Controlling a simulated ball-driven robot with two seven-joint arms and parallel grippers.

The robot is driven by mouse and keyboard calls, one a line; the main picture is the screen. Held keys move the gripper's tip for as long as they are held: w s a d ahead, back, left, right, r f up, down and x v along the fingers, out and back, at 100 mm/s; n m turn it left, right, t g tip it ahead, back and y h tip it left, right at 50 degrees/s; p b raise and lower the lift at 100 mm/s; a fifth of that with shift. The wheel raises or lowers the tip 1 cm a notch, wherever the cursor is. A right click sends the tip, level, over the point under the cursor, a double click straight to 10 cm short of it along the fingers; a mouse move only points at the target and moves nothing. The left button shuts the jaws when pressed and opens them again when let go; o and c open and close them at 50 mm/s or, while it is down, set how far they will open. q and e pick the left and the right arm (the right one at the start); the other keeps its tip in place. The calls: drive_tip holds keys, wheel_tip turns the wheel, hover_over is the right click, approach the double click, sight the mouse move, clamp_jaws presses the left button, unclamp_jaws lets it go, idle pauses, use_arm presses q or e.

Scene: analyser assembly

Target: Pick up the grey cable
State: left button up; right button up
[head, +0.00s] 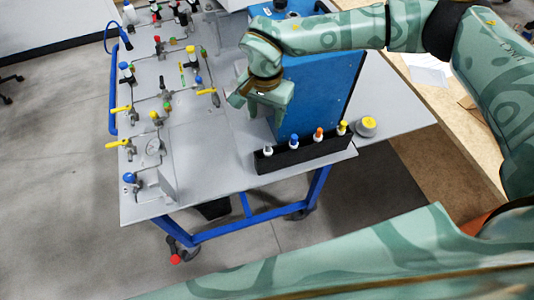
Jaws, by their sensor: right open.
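I cannot make out the grey cable for certain; thin grey lines run between the fittings on the grey cart top (205,160), too small to tell apart. My right gripper (260,105) hangs over the cart top, in front of the blue panel (318,92), with its fingers pointing down. Its jaws are open, and I see nothing held between them. The gripper and forearm hide part of the panel and the surface behind them. My left gripper is not in view.
A black rack (300,153) with several coloured-cap vials stands at the cart's front edge. A yellow-topped round container (366,126) is to its right. The cart's front middle is clear.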

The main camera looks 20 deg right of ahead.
sight(268, 144)
wheel_tip(268, 144, down, 8)
drive_tip(key=shift+r, duration=0.2)
drive_tip(key=f, duration=0.5)
drive_tip(key=shift+s+d+f, duration=0.15)
drive_tip(key=shift+s, duration=0.15)
drive_tip(key=c, duration=1)
